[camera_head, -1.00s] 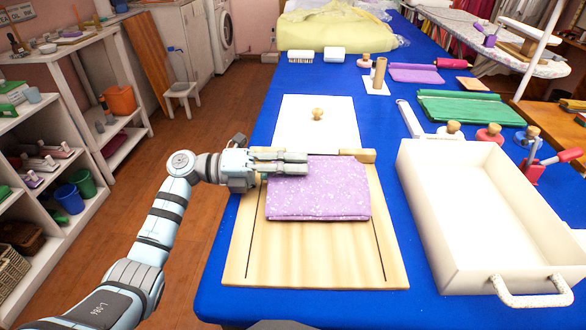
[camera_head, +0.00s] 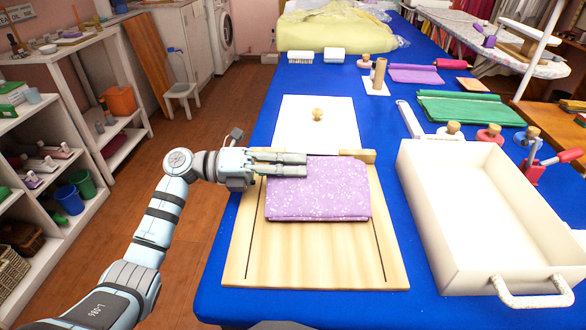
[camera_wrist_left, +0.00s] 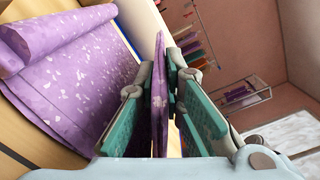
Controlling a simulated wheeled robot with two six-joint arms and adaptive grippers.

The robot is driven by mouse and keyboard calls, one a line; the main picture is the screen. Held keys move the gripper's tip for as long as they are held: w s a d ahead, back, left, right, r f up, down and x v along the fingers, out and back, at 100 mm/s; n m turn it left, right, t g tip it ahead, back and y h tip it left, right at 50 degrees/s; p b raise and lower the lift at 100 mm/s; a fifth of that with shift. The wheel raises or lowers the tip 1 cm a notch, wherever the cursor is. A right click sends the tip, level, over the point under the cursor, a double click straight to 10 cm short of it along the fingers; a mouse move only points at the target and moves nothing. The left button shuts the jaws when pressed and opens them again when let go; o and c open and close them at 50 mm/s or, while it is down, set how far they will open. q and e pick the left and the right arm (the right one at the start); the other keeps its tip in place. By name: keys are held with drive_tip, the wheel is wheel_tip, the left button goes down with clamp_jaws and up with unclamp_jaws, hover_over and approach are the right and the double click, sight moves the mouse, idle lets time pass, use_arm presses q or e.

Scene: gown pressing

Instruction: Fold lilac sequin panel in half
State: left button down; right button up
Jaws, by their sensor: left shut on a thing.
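The lilac sequin panel (camera_head: 322,192) lies on the upper half of the wooden board (camera_head: 310,255), with stacked layers showing along its near edge. It also shows in the left wrist view (camera_wrist_left: 75,85), with a rolled-looking fold at the upper left. My left gripper (camera_head: 304,164) reaches in from the left at the panel's far left corner. In the wrist view its green-padded fingers (camera_wrist_left: 160,108) are shut on a thin upright strip of the lilac cloth. The gripper hides that corner in the head view. My right gripper is not in view.
A white board with a wooden knob (camera_head: 317,114) lies behind the wooden board. A deep cream tray (camera_head: 480,215) stands close on the right. A wooden block (camera_head: 358,155) sits at the board's far edge. Blue table (camera_head: 225,290) is bare at the near left.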

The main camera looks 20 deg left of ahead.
use_arm(q)
drive_tip(key=s+r+m, duration=0.2)
drive_tip(key=m, duration=0.1)
drive_tip(key=shift+d+m+b, duration=0.3)
drive_tip(key=shift+b, duration=0.1)
drive_tip(key=shift+s+d+r+m, duration=0.2)
drive_tip(key=shift+s+r+m, duration=0.3)
drive_tip(key=shift+m, duration=0.3)
drive_tip(key=shift+r+b, duration=0.1)
drive_tip(key=shift+b, duration=0.2)
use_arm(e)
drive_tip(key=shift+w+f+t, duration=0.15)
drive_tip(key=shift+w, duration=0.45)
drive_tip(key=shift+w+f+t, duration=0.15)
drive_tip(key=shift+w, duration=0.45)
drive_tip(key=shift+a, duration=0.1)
use_arm(q)
drive_tip(key=c, duration=1.7)
unclamp_jaws()
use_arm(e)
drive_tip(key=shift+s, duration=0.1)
